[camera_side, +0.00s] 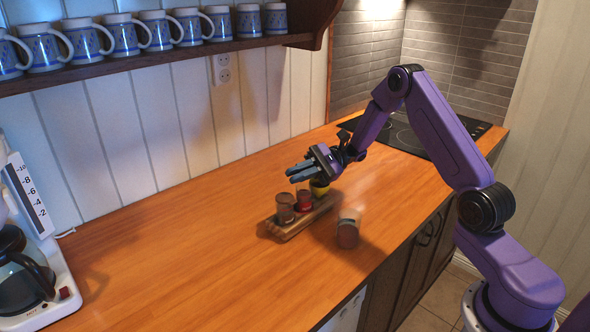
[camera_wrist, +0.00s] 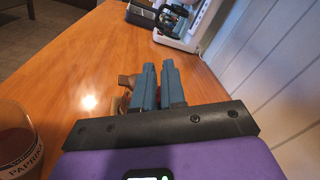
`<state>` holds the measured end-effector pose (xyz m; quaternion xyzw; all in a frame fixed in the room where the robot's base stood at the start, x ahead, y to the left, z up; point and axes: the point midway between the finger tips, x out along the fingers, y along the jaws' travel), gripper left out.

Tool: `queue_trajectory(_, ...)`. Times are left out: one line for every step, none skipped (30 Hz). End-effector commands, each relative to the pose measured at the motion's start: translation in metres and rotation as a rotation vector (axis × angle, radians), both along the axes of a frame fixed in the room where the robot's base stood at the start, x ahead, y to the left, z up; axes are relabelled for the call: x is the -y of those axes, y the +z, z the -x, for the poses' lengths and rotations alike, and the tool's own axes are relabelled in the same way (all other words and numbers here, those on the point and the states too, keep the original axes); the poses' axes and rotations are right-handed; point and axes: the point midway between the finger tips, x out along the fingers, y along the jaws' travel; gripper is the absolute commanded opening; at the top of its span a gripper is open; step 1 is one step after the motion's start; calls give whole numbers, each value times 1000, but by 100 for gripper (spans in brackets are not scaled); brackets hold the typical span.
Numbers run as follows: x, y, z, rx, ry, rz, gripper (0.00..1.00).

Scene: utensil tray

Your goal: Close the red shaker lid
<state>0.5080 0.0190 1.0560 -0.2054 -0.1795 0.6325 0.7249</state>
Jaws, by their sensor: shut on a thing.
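The red shaker (camera_side: 304,206) stands in the middle of a small wooden tray (camera_side: 290,233) on the counter. My gripper (camera_side: 293,173) is just above it, with its blue fingers pointing left in the side view. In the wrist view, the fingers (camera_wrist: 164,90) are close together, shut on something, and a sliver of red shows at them. The fingers hide most of what they hold, which appears to be the red shaker's lid. The lid's exact angle cannot be made out.
A brown shaker (camera_side: 285,210) and a yellow one (camera_side: 320,188) flank the red shaker in the tray. A paprika jar (camera_wrist: 18,145) stands on the counter; a coffee maker (camera_side: 40,280) is at far left. Mugs (camera_side: 125,36) line a shelf. The counter's left middle is clear.

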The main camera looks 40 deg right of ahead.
Motion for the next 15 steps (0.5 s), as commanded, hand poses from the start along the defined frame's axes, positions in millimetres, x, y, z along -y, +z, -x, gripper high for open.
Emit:
queue_trajectory(0, -1, 2, 43, -1, 6, 0)
queue_trajectory(0, -2, 3, 70, -1, 10, 0)
queue_trajectory(-1, -3, 5, 105, -1, 15, 0)
queue_trajectory(-1, -4, 6, 131, -1, 18, 0)
queue_trajectory(-1, -5, 7, 157, -1, 22, 0)
queue_trajectory(-1, -6, 9, 191, -1, 27, 0)
queue_trajectory(-1, -7, 10, 215, -1, 30, 0)
queue_trajectory(-1, -8, 11, 239, -1, 33, 0)
queue_trajectory(-2, -9, 12, 269, 0, 37, 0)
queue_trajectory(-2, -10, 13, 289, 0, 40, 0)
queue_trajectory(-2, -11, 13, 309, -2, 43, 0)
queue_trajectory(-2, -12, 14, 335, -2, 46, 0)
queue_trajectory(-2, -12, 15, 353, -2, 49, 0)
queue_trajectory(-2, -13, 15, 370, -1, 51, 0)
queue_trajectory(-2, -14, 16, 391, -1, 54, 0)
